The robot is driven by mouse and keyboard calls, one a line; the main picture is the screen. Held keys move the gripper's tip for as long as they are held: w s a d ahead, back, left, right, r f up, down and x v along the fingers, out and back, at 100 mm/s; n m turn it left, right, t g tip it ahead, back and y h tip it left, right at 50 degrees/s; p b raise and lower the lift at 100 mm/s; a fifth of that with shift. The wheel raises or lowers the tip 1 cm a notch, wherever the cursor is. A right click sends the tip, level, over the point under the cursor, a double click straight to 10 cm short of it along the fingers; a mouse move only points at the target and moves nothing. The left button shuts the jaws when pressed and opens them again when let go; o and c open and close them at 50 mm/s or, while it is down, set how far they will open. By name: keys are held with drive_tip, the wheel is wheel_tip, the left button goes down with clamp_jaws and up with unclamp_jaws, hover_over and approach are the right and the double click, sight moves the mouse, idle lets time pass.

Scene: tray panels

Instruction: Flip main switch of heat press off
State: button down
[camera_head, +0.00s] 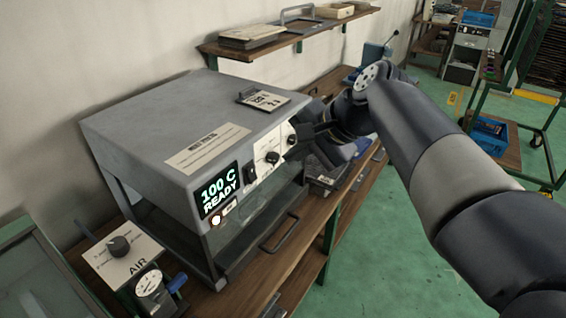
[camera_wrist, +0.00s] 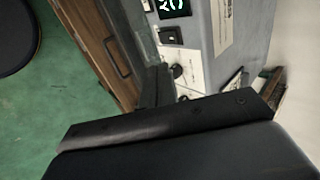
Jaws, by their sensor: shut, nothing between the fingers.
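The heat press (camera_head: 180,120) is a grey box on the bench. Its display (camera_head: 218,192) reads "100 C READY" and also shows in the wrist view (camera_wrist: 173,7). Right of the display, a white panel (camera_head: 262,150) carries a black rocker switch (camera_head: 251,175) and dark knobs; its labels are too small to read. In the wrist view the rocker (camera_wrist: 170,36) is above a round knob (camera_wrist: 177,71). My gripper (camera_head: 305,135) is shut and empty, at the right end of the panel. In the wrist view its fingers (camera_wrist: 155,85) are beside the knob, apart from the rocker; contact with the knob is unclear.
A round lit button (camera_head: 215,220) is below the display. A handle (camera_head: 280,232) juts from the lower front. A shelf (camera_head: 290,38) runs along the wall behind. Green floor (camera_head: 375,270) in front is clear.

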drive_tip(key=shift+v, duration=0.95)
drive_tip(key=shift+r+p, duration=0.1)
drive_tip(key=shift+p, duration=0.4)
drive_tip(key=shift+a+p, duration=0.1)
drive_tip(key=shift+p, duration=0.55)
drive_tip(key=shift+s+f+p, duration=0.15)
drive_tip(key=shift+f+p, duration=0.55)
